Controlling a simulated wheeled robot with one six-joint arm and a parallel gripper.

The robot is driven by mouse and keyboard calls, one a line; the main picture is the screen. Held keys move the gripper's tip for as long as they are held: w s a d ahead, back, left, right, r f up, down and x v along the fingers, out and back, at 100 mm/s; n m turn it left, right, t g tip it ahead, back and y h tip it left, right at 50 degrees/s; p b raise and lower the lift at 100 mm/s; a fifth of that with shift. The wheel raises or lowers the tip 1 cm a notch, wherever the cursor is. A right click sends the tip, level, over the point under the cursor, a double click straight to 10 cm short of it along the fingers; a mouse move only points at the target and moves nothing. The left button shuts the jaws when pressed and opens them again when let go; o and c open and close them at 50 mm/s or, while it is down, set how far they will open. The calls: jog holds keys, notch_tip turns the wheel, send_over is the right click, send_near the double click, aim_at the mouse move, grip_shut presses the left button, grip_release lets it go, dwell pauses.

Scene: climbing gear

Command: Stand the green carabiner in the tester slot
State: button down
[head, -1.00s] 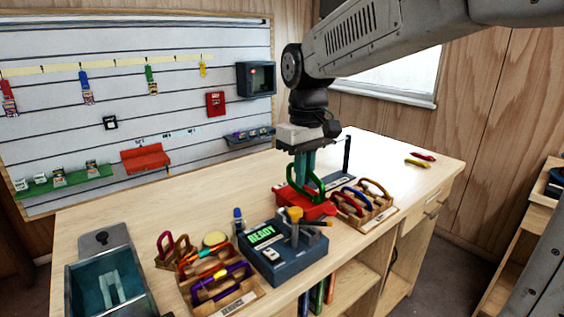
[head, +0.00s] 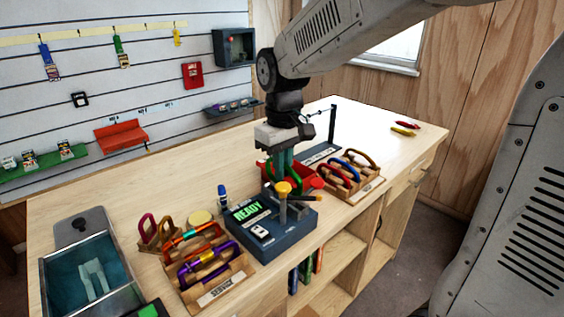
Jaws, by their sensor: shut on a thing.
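The green carabiner (head: 267,187) is only partly seen in the head view, low under my gripper and behind the tester's yellow knob. My gripper (head: 281,170) points down with its teal fingers shut on the carabiner. The tester (head: 268,240) is a dark blue box with a lit green READY screen, a yellow-topped post and metal parts on its upper right. My gripper is just behind that post. The slot itself cannot be made out, nor whether the carabiner touches the tester.
A red tray (head: 317,183) lies behind the gripper. A wooden rack (head: 362,190) with red and blue carabiners stands right. Another rack (head: 222,287) with purple carabiners, a blue bottle (head: 222,195) and a teal-lined bin (head: 52,290) are left.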

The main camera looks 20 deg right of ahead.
jog(key=shift+s+d, duration=0.1)
jog(key=shift+s, duration=0.1)
dwell(0.4)
jog(key=shift+f, duration=0.65)
jog(key=shift+f, duration=0.2)
jog(key=shift+f, duration=1)
jog(key=shift+f, duration=0.6)
jog(key=c, duration=1.4)
grip_release()
jog(key=shift+c, duration=0.2)
jog(key=shift+r, duration=0.1)
